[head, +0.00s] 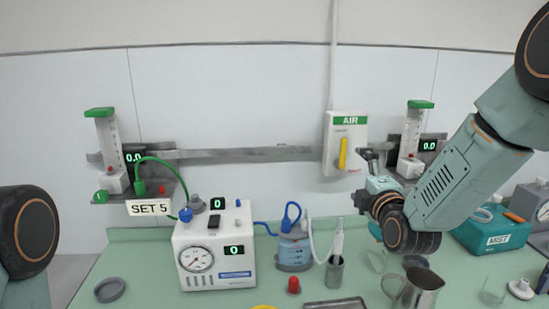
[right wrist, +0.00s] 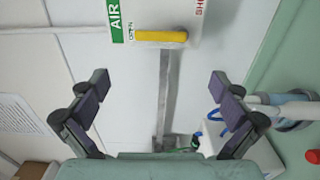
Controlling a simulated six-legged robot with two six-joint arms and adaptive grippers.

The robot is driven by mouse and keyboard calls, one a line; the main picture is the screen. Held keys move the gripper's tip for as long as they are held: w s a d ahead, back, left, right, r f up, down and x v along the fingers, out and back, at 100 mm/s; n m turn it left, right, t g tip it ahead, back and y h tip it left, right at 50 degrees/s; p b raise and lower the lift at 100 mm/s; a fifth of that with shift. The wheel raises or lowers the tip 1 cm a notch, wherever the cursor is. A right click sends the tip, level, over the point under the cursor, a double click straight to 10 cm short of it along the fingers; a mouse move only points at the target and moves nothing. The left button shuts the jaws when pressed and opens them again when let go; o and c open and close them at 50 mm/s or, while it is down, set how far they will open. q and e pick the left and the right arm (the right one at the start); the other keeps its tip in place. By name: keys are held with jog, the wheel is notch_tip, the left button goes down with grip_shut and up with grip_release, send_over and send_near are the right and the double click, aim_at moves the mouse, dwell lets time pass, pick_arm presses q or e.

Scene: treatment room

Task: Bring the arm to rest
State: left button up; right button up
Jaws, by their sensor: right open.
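My right arm (head: 455,175) reaches in from the upper right of the head view, teal with dark joints. Its gripper (head: 368,170) is raised above the green bench, in front of the wall just right of the AIR box. In the right wrist view the gripper (right wrist: 158,88) has its two dark fingers wide apart with nothing between them. The white AIR box (head: 345,143) with its yellow lever (head: 343,153) is on the wall, apart from the fingers. Of my left arm only a dark joint shows at the left edge; its gripper is out of view.
Below the right arm stand a metal pitcher (head: 417,290) and a teal MIST box (head: 492,231). A white gauge machine (head: 214,250), a blue jar (head: 293,251) and a grey cup (head: 334,273) stand left of it. A flowmeter (head: 412,145) hangs close behind the arm.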

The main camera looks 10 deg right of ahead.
aim_at(340, 154)
jog(key=shift+w+d, duration=0.15)
jog(key=shift+w, duration=2.85)
jog(key=shift+w+d, duration=0.15)
jog(key=shift+w, duration=2.8)
jog(key=shift+s, duration=0.2)
